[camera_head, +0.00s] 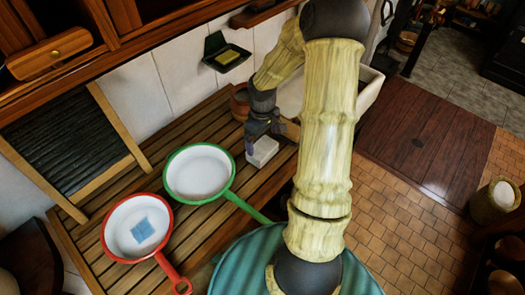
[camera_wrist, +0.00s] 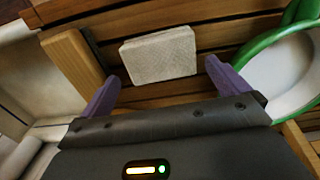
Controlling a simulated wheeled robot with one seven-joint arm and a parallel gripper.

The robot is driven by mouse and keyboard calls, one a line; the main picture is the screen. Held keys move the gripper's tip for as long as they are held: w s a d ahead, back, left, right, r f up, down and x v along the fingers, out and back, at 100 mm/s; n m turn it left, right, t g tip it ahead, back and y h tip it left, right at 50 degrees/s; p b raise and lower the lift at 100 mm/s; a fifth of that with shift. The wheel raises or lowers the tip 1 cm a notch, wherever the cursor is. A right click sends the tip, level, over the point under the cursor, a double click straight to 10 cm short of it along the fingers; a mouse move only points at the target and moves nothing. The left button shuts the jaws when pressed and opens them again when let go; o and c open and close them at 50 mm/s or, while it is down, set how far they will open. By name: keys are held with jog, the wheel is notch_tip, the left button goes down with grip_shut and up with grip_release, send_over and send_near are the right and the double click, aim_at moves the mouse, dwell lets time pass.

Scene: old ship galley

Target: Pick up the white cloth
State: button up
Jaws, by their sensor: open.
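The white cloth (camera_head: 263,153) is a small folded block lying on the slatted wooden counter, right of the green-rimmed pan. In the wrist view the cloth (camera_wrist: 158,54) lies flat on the slats, slightly tilted in the picture, with its weave showing. My gripper (camera_head: 262,140) is just over the cloth in the head view. In the wrist view my gripper (camera_wrist: 162,80) is open, its two purple fingers spread wider than the cloth. The cloth lies beyond the fingertips, with nothing between them. I cannot tell the exact height gap.
A green-rimmed white pan (camera_head: 198,170) stands close left of the cloth. A red-rimmed white pan (camera_head: 121,238) holds a blue cloth (camera_head: 142,229). A wooden block (camera_wrist: 73,62) is left of the cloth in the wrist view. A washboard (camera_head: 66,139) leans on the wall.

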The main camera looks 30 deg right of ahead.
aim_at(262, 147)
notch_tip(262, 147, down, 6)
jog(key=shift+r+p, duration=0.1)
jog(key=shift+p, duration=0.3)
dwell(0.3)
jog(key=c, duration=0.6)
jog(key=shift+c, duration=0.2)
jog(key=shift+r, duration=0.1)
notch_tip(262, 147, up, 10)
jog(key=shift+f+b, duration=0.1)
jog(key=shift+b, duration=0.9)
